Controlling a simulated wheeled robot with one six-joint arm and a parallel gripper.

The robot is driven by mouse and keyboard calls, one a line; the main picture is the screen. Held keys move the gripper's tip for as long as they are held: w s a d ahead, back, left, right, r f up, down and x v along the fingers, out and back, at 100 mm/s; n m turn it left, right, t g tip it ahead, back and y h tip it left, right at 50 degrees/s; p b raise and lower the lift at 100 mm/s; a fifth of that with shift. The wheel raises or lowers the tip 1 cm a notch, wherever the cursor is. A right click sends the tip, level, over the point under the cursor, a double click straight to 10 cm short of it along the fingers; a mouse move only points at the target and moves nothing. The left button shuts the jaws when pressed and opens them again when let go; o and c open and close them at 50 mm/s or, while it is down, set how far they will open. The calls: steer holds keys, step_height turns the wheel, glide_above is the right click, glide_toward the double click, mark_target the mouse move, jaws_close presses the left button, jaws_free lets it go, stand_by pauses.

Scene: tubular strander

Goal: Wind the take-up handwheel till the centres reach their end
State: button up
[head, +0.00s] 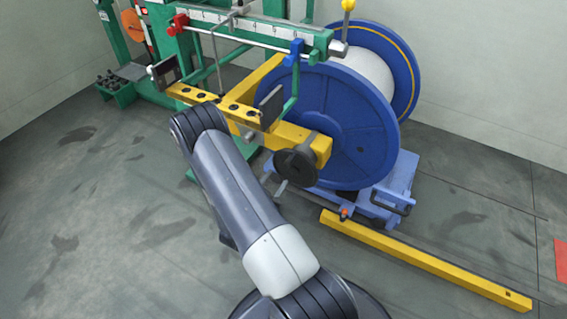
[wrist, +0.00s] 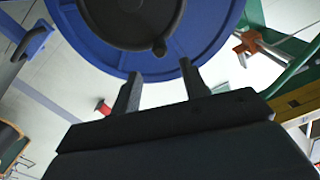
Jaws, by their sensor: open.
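The dark round handwheel (head: 297,165) is on the near end of the yellow beam (head: 300,136), in front of the blue reel (head: 345,125). In the wrist view, the dark wheel (wrist: 125,18) is at the top, partly cut off, with a small round knob (wrist: 159,47) near its lower edge. The blue reel flange (wrist: 210,25) is behind it. My gripper (wrist: 158,75) is open, its two fingers apart below the knob, with nothing seen between them. In the head view my gripper cannot be made out clearly. The centres cannot be made out.
The reel stands on a blue cradle (head: 385,200). A yellow floor bar (head: 430,262) runs to the lower right. The green machine frame (head: 190,60) is behind, with a blue lever (head: 295,52) and a yellow-knobbed lever (head: 348,6). The floor at left is clear.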

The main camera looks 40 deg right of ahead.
mark_target(286, 166)
steer(key=b+x, duration=0.1)
steer(key=x, duration=0.7)
steer(key=shift+w+d, duration=0.1)
steer(key=shift+d, duration=0.05)
steer(key=shift+c, duration=0.2)
jaws_close()
